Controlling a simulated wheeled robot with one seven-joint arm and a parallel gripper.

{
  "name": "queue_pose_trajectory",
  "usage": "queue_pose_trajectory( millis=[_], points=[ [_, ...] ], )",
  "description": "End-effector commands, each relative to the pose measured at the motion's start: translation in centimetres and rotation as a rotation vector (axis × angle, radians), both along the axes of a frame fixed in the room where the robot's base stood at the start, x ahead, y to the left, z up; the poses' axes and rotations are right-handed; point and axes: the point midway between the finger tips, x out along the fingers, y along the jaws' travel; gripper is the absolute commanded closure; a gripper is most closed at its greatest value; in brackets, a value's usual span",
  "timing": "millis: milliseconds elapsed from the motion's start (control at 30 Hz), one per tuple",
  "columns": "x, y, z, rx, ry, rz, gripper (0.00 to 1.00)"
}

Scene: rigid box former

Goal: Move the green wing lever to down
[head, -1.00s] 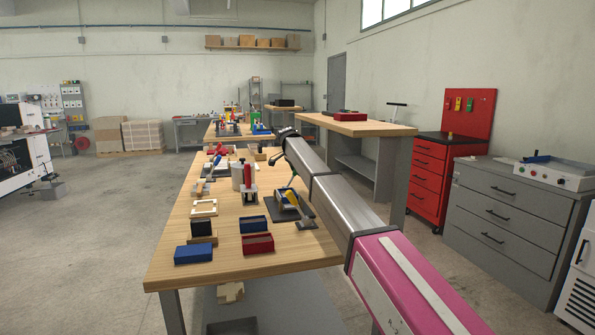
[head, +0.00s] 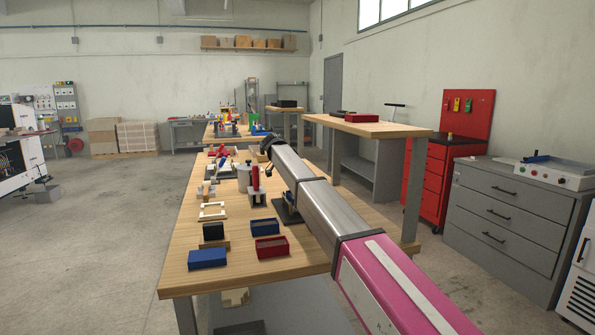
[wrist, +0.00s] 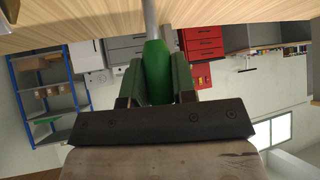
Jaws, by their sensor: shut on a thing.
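The green lever (wrist: 156,78) shows close up in the wrist view, its green grip on a grey rod (wrist: 149,18) that runs to the wooden table. My gripper (wrist: 157,66) is shut on the green grip, with one finger on each side of it. In the head view my arm hides the gripper and the lever. Only part of a dark base plate (head: 287,213) shows beside my arm there.
On the wooden bench (head: 190,272) stand a red toggle clamp (head: 256,180), a grey canister (head: 243,178), a blue open box (head: 265,227), a red open box (head: 272,247) and a blue block (head: 207,258). A second table (head: 368,127) stands behind my arm.

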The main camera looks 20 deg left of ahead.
Motion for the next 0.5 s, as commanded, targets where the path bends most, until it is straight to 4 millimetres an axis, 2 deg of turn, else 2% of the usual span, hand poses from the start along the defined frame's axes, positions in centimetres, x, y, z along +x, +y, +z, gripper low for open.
queue_pose_trajectory(
  millis=[133,500],
  points=[
    [-0.7,1.1,0.0,-0.088,-0.052,0.003,1.0],
    [-1.5,2.4,0.0,-0.215,-0.131,0.001,1.0]
  ],
)
